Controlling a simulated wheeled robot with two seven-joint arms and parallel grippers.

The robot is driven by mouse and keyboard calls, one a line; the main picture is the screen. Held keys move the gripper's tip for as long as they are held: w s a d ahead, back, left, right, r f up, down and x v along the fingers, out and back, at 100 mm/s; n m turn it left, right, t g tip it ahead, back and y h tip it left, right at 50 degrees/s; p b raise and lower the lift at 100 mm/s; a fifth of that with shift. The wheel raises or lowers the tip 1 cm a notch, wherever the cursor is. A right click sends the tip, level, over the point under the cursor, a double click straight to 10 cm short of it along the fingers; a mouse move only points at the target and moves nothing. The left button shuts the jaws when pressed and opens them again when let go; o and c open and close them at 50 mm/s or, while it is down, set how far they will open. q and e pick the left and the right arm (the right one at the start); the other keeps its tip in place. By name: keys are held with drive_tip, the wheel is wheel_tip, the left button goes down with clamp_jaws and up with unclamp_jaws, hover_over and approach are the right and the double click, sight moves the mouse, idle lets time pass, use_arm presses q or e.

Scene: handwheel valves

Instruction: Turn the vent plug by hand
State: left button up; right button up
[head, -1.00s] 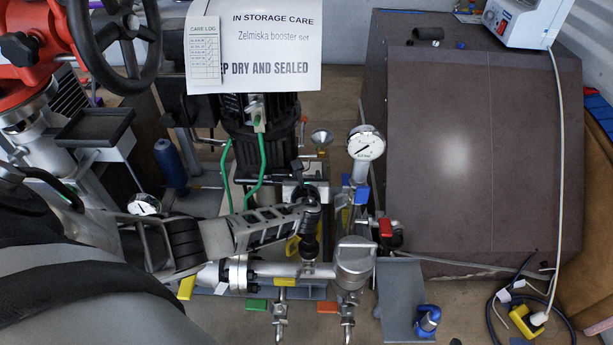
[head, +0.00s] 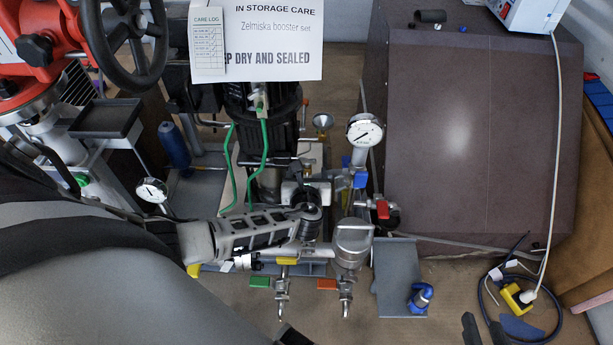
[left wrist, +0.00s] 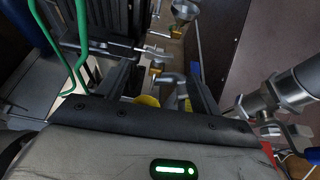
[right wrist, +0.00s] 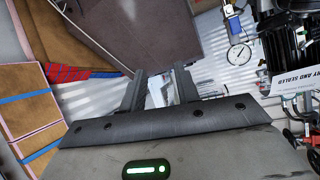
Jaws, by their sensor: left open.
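My left gripper (left wrist: 162,66) is open in the left wrist view, its two dark fingers pointing in among the small pipe fittings. A small metal cross-handled fitting with a brass collar (left wrist: 156,67), possibly the vent plug, shows between and beyond the fingertips; I see no contact. Below it a grey elbow (left wrist: 170,80) lies between the fingers. In the head view my left arm covers much of this spot, so the plug is not clear there. My right gripper (head: 481,321) is open and empty at the lower edge of the head view, and away from the fittings (right wrist: 160,76).
A pressure gauge (head: 365,132) stands right of the fittings, with a red-handled valve (head: 383,209) below it. A small funnel (head: 322,122) and green tubes (head: 264,165) are close by. A brown cabinet (head: 480,140) fills the right. A cable (head: 520,300) lies on the floor.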

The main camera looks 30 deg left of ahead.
use_arm(q)
drive_tip(key=p+v, duration=0.1)
drive_tip(key=v, duration=0.6)
drive_tip(key=shift+s+d+r+p, duration=0.15)
drive_tip(key=shift+s+d+p, duration=0.1)
drive_tip(key=shift+p, duration=0.1)
use_arm(e)
drive_tip(key=shift+r, duration=0.4)
use_arm(q)
drive_tip(key=s+d+r+n+g+h, duration=0.3)
drive_tip(key=s+r+n+g+h, duration=0.15)
drive_tip(key=s+n, duration=0.75)
drive_tip(key=s+d+r+n+g+h, duration=0.35)
drive_tip(key=s+r+n, duration=0.35)
drive_tip(key=n, duration=0.8)
drive_tip(key=w+d+r+t+h+p, duration=0.2)
drive_tip(key=w+d+t+p, duration=0.3)
drive_tip(key=d+t+p, duration=0.1)
drive_tip(key=shift+w+r+t+h+p, duration=0.2)
drive_tip(key=shift+r+t+h+p, duration=0.2)
drive_tip(key=shift+t, duration=0.2)
use_arm(e)
drive_tip(key=shift+d+r+g, duration=0.15)
drive_tip(key=shift+r+g, duration=0.1)
drive_tip(key=shift+r, duration=0.4)
drive_tip(key=shift+d+r+g, duration=0.15)
drive_tip(key=shift+r+g, duration=0.1)
drive_tip(key=shift+r, duration=0.35)
